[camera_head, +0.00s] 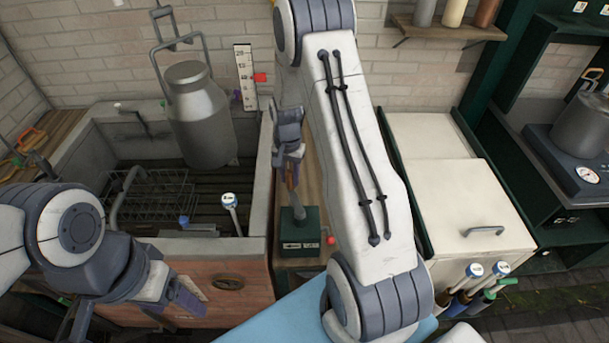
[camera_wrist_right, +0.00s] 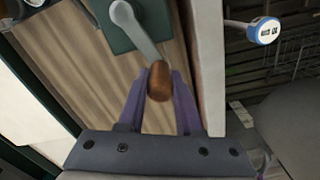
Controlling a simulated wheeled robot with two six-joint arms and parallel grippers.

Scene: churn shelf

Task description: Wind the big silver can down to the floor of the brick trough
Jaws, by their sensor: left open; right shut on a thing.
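The big silver can (camera_head: 200,115) hangs upright by its bail from a hook (camera_head: 168,28), over the back right of the brick trough (camera_head: 215,248). Its base appears to be above the dark slatted floor; the exact gap is unclear. A green winch box (camera_head: 302,232) stands right of the trough, with a grey crank arm (camera_wrist_right: 136,28) and a brown wooden knob (camera_wrist_right: 159,84). My right gripper (camera_head: 290,172) is shut on this knob, its fingers on either side in the right wrist view (camera_wrist_right: 158,95). My left gripper (camera_head: 178,298) is open and empty, in front of the trough.
A marked scale (camera_head: 245,75) with a red pointer (camera_head: 260,78) is on the back wall. A cream chest (camera_head: 450,190) stands to the right.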

